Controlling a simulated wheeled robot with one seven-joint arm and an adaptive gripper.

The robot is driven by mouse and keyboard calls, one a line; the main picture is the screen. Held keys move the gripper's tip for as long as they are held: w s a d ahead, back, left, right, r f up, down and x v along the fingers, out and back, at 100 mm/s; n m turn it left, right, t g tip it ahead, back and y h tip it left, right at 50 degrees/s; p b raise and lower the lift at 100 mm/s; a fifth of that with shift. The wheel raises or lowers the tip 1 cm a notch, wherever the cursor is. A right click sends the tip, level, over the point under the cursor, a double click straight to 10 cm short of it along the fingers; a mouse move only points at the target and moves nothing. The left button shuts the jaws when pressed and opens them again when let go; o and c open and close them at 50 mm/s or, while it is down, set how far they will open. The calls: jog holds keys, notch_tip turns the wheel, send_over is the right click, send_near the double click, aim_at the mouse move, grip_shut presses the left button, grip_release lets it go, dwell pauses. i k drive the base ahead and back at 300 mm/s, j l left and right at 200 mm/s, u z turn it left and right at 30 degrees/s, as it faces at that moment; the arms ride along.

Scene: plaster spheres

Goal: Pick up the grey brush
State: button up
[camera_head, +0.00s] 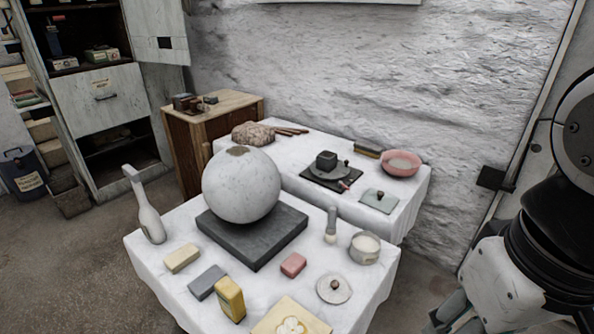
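What looks like the grey brush (331,224) stands upright on the front white-covered table (160,262), with a grey handle on top and a pale lower end. It is just left of a small round pot (365,247) with pale contents and right of the dark slab (252,248) under the big plaster sphere (241,185). Nothing covers it from this view. Links of my arm fill the right edge, well apart from the brush. I cannot make out my gripper's fingers.
Near the brush lie a pink block (293,265) and a round lid (334,289). Behind, another table holds a pink bowl (400,164).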

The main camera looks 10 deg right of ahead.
aim_at(332, 229)
jog(key=i+j+z, duration=0.2)
jog(key=j, duration=0.95)
jog(key=j+z, duration=0.15)
jog(key=j, duration=1)
